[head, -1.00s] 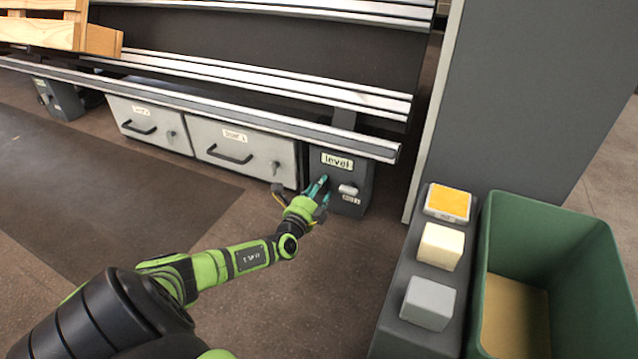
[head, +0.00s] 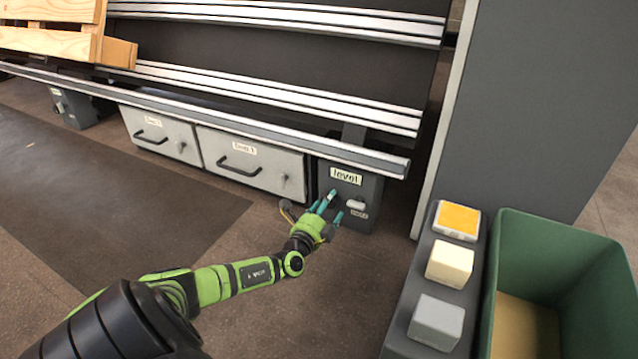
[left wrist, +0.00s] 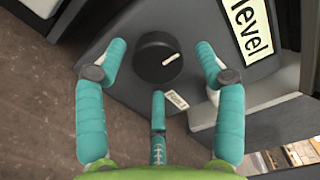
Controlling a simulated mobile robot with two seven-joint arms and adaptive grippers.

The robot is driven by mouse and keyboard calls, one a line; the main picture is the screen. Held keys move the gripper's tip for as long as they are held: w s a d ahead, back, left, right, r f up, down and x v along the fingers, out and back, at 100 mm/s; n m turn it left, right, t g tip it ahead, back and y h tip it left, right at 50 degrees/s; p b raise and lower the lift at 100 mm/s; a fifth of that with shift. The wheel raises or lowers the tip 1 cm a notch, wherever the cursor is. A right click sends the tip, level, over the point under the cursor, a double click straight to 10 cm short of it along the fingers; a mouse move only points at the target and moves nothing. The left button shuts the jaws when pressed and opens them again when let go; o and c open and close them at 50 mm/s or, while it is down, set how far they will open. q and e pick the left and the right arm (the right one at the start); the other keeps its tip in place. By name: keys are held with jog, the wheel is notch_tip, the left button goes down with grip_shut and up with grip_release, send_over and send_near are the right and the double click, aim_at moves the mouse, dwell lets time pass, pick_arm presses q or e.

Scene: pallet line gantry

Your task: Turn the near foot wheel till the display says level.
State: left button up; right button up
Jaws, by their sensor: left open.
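The near foot block (head: 368,188) is a dark grey housing under the right end of the rail. Its display (head: 346,176) reads "level"; the display also shows in the left wrist view (left wrist: 249,28). The foot wheel (left wrist: 157,60) is a round black knob with a white pointer mark, on the face beside the display. My left gripper (head: 331,205) has teal fingers, spread open in front of the block. In the left wrist view the fingers stand around the wheel with gaps, apart from it. My right gripper is out of view.
A pale handle-like piece (head: 356,203) sits on the block near a small label. Grey drawers (head: 250,165) stand left of it. At the right are a grey stand (head: 398,343) with yellow, cream and grey blocks and a green bin (head: 570,238). The floor before the drawers is clear.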

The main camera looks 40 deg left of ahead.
pick_arm(q)
jog(key=v, duration=1.1)
jog(key=shift+d, duration=0.2)
jog(key=shift+s, duration=0.1)
